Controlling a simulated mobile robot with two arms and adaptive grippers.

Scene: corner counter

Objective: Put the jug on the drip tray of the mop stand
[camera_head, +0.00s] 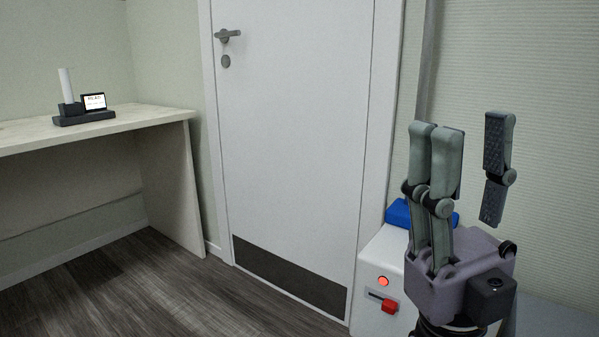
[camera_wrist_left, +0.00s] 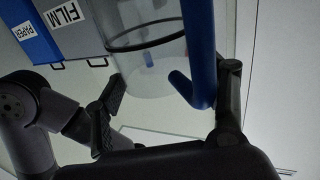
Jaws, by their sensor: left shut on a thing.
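In the left wrist view, the jug (camera_wrist_left: 143,62) is a clear vessel with a dark ring and a blue handle (camera_wrist_left: 198,50). My left gripper (camera_wrist_left: 168,108) is shut on the jug, with the handle between its fingers; the exact contact is hard to see. The left gripper and jug do not show in the head view. My right gripper (camera_head: 470,128) is raised at the right of the head view, open and empty, fingers pointing up. I do not see the mop stand or its drip tray in either view.
A white door (camera_head: 295,130) stands ahead. A pale counter (camera_head: 150,116) at left holds a dark device with a small screen (camera_head: 94,101). A white box (camera_head: 372,262) with a red button stands behind my right gripper. Bins labelled FILM (camera_wrist_left: 66,14) and PAPER (camera_wrist_left: 24,30) show in the wrist view.

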